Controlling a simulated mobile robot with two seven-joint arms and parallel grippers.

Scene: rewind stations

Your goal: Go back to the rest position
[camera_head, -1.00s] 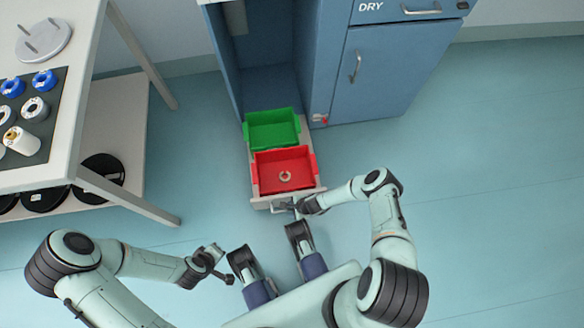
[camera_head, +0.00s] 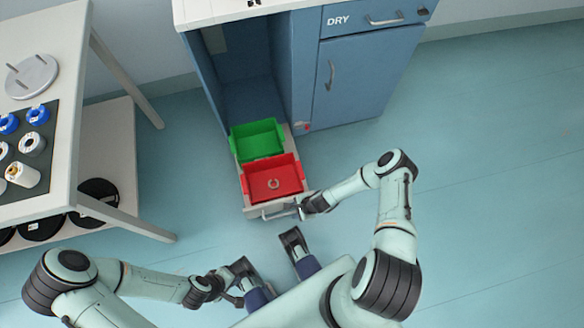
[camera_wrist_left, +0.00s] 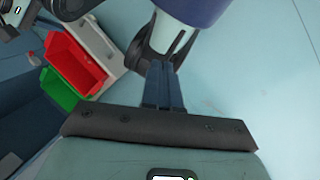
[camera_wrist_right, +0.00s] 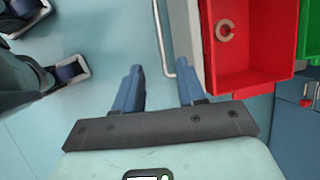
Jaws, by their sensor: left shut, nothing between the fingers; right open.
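My right gripper (camera_head: 299,209) is open at the right end of the drawer's handle (camera_head: 272,214). In the right wrist view its two fingers (camera_wrist_right: 160,88) stand apart, and the handle bar (camera_wrist_right: 164,45) shows in the gap between them. I cannot tell whether they touch it. My left gripper (camera_head: 236,299) is low in the head view, beside my own base. In the left wrist view its fingers (camera_wrist_left: 162,85) are shut together and empty.
The pulled-out drawer (camera_head: 247,193) holds a green bin (camera_head: 257,140) and a red bin (camera_head: 272,180) with a pale ring (camera_head: 273,184) in it. Behind is a blue cabinet (camera_head: 365,75). A white table (camera_head: 70,80) with spools stands left. The floor to the right is clear.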

